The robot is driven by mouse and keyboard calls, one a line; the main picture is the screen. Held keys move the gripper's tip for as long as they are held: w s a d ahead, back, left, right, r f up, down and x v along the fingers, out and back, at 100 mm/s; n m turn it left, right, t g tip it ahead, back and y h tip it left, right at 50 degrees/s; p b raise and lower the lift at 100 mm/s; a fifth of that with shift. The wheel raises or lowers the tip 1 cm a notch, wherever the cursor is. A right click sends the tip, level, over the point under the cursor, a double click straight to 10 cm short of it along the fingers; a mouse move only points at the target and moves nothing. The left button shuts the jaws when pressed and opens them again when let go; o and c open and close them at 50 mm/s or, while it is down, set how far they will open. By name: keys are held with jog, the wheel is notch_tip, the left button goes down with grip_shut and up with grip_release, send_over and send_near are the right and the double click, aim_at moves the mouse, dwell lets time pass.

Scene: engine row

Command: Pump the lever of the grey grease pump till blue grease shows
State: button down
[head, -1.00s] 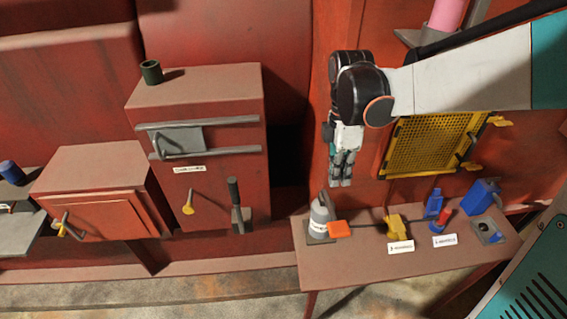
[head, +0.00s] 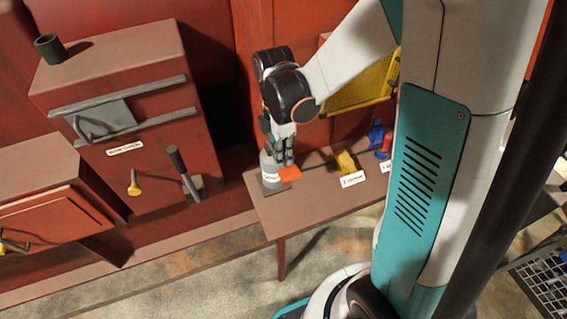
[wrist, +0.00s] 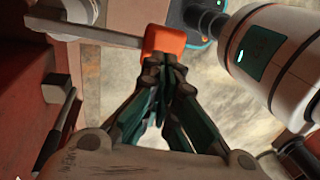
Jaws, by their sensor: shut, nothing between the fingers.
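The grey grease pump (head: 268,168) stands on the left end of the red-brown bench. An orange lever end (head: 289,174) sticks out on its right side. In the wrist view, the orange end (wrist: 163,40) sits on a grey lever bar (wrist: 105,36) that runs left towards the pump. My gripper (head: 284,163) points down over the orange end, partly hiding the pump. Its fingers are together and empty, and in the wrist view the fingertips (wrist: 165,70) are right at the orange end. I cannot tell whether they touch it. I can make out no blue grease.
The bench (head: 300,207) also carries a yellow part (head: 345,162), a white label (head: 352,179) and blue and red items at the right. A red cabinet (head: 130,110) with a dark upright lever (head: 178,162) stands left. My own body hides the right side.

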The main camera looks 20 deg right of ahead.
aim_at(285, 172)
jog(key=shift+x, duration=1.15)
jog(key=shift+s+f+t+b, duration=0.25)
jog(key=shift+f+t+b, duration=0.3)
jog(key=shift+f+t, duration=0.05)
notch_tip(285, 172, down, 7)
jog(key=s+t+b, duration=0.1)
jog(key=s+b, duration=0.1)
jog(key=b, duration=0.5)
jog(key=shift+r, duration=0.15)
